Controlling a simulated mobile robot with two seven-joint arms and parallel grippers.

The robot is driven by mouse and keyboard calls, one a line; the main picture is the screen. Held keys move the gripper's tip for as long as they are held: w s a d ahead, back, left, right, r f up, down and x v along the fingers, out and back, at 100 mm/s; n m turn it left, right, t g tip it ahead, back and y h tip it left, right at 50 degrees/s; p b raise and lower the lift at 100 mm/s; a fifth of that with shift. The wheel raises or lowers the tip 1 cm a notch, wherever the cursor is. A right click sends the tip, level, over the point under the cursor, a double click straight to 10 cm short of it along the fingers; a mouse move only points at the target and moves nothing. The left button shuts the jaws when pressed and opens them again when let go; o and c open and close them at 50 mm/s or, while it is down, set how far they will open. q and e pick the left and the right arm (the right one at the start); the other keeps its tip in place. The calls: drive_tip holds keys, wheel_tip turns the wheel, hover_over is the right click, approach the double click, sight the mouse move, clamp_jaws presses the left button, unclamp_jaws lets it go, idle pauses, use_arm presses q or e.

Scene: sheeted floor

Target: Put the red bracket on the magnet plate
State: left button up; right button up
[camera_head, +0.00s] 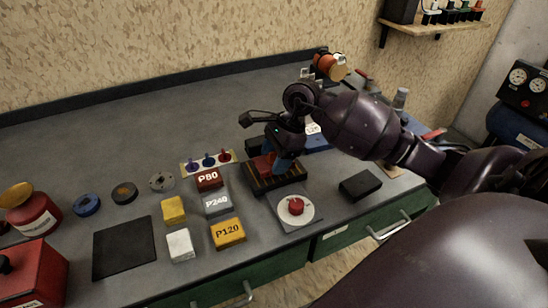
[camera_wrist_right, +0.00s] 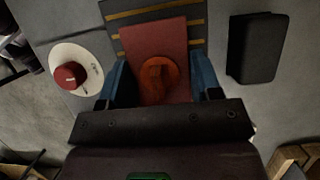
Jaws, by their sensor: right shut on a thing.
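The magnet plate (camera_head: 284,184) is a dark block with brass stripes on the grey bench; its striped top also shows in the right wrist view (camera_wrist_right: 121,16). My right gripper (camera_head: 275,163) is over the plate, its blue fingers pointing down. In the right wrist view the gripper (camera_wrist_right: 160,82) is shut on the red bracket (camera_wrist_right: 154,40), a flat red piece with a rounder orange-red part between the fingers. The bracket lies over the stripes, roughly lined up with them; I cannot tell whether it touches the plate. In the head view the fingers partly hide the bracket (camera_head: 262,166).
A white disc with a red knob (camera_head: 296,207) is in front of the plate, and a black block (camera_head: 360,185) is to its right. Sanding blocks (camera_head: 216,203) and a rack of small coloured pieces (camera_head: 208,162) are to its left. A black mat (camera_head: 124,247) lies farther left.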

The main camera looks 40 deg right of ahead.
use_arm(q)
drive_tip(key=shift+s, duration=0.15)
use_arm(e)
drive_tip(key=shift+f, duration=0.25)
drive_tip(key=o, duration=1.1)
drive_tip(key=shift+c, duration=0.2)
use_arm(q)
drive_tip(key=shift+s+f, duration=0.15)
use_arm(e)
drive_tip(key=shift+r, duration=0.2)
drive_tip(key=shift+d+r, duration=0.15)
drive_tip(key=shift+r, duration=0.15)
use_arm(q)
drive_tip(key=shift+a+r+p, duration=0.1)
drive_tip(key=shift+r+p, duration=0.2)
drive_tip(key=shift+p, duration=0.2)
use_arm(e)
drive_tip(key=v, duration=1.1)
drive_tip(key=shift+r, duration=0.15)
